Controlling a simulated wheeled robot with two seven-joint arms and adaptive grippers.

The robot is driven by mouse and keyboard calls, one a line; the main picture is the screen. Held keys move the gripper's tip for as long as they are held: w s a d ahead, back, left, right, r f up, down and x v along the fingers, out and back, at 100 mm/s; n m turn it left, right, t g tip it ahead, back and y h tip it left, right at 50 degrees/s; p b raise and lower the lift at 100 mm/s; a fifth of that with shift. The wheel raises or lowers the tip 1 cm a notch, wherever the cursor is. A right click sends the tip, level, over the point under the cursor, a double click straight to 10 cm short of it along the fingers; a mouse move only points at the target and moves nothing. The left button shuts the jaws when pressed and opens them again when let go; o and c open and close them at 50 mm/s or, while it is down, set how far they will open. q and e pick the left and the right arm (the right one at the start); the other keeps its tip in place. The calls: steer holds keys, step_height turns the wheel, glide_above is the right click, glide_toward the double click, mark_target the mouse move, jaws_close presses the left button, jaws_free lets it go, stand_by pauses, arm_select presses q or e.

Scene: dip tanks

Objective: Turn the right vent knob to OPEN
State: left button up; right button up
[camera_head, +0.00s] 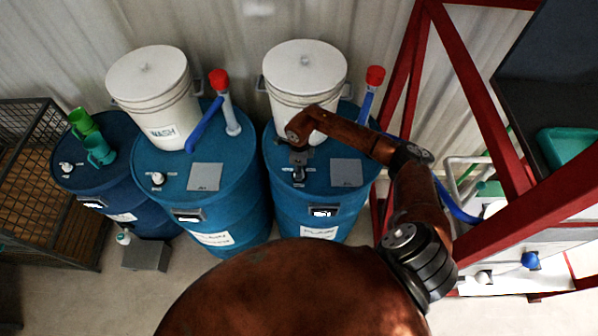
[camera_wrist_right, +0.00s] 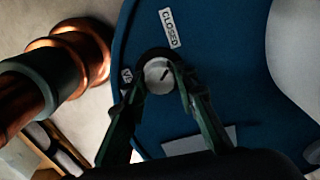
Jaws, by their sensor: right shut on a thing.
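The right vent knob (camera_head: 299,177) is on the front of the right blue drum's lid, with a black collar around it. The wrist view shows its pale round top (camera_wrist_right: 158,75), which has a short dark mark slanting to the upper right. A white CLOSED label (camera_wrist_right: 170,28) lies above the knob in that view. A smaller label (camera_wrist_right: 126,76) on its left is partly hidden and hard to read. My right gripper (camera_head: 299,160) comes down over the knob. Its two fingers (camera_wrist_right: 160,88) are shut on the knob, one on each side. My left gripper is out of view.
A white bucket (camera_head: 305,75) and a red-capped blue tube (camera_head: 370,90) stand behind the knob. A grey plate (camera_head: 346,172) lies to its right. The middle drum (camera_head: 240,190) has its own knob (camera_head: 157,179). A red frame (camera_head: 480,90) rises close to the right arm.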

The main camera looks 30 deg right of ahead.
steer(key=m+b, duration=0.2)
steer(key=m, duration=0.1)
steer(key=shift+f, duration=0.15)
steer(key=m+b, duration=0.3)
steer(key=m, duration=0.2)
steer(key=shift+m, duration=0.4)
steer(key=m+b, duration=0.1)
steer(key=m, duration=0.3)
steer(key=shift+b, duration=0.35)
steer(key=shift+w+r+m+b, duration=0.15)
steer(key=shift+m+b, duration=0.35)
steer(key=shift+m, duration=1.6)
steer(key=o, duration=1.2)
steer(key=shift+c, duration=0.2)
steer(key=shift+r, duration=0.15)
step_height(320, 180, up, 12)
